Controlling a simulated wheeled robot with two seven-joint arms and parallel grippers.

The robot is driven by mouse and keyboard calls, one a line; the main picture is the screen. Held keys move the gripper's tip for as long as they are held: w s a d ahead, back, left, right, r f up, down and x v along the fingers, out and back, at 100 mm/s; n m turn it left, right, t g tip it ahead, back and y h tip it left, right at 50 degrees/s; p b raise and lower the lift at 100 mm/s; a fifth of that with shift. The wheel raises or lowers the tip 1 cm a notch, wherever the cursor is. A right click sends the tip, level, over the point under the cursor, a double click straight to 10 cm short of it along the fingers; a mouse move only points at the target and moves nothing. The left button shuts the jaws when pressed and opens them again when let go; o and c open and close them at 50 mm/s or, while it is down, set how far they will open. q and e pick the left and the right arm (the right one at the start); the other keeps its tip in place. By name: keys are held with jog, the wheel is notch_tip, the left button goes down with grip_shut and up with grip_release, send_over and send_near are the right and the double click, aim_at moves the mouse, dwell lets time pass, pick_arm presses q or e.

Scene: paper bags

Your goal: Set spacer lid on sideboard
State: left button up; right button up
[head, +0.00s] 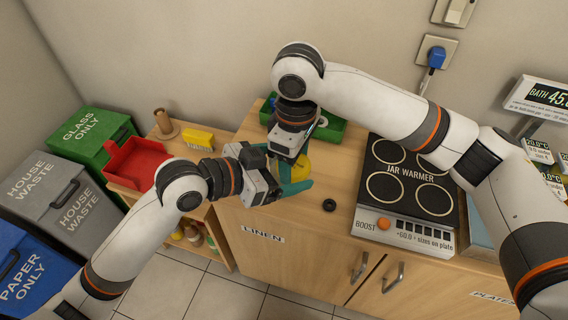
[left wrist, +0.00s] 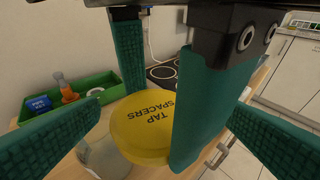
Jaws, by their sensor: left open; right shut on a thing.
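The yellow spacer lid (left wrist: 142,128), lettered "TAP SPACERS", is round. In the left wrist view it is between the green fingers of my right gripper (left wrist: 165,85), which is shut on it. A clear glass jar (left wrist: 102,160) shows below and left of the lid; I cannot tell whether they touch. In the head view the lid (head: 303,168) is partly hidden by my grippers. My left gripper (head: 282,172) is open, its fingers spread either side of the jar and lid. The wooden sideboard (head: 341,182) is under both grippers.
A green tray (head: 333,132) with small items stands behind. A black ring (head: 329,205) lies near the front edge. The jar warmer (head: 410,180) is to the right. A red tray (head: 136,160) and a yellow brush (head: 198,139) are on the left unit. Sideboard top between ring and warmer is bare.

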pick_arm(q)
jog(key=c, duration=1)
jog(key=shift+c, duration=0.2)
pick_arm(e)
jog(key=o, duration=1.2)
jog(key=shift+c, duration=0.2)
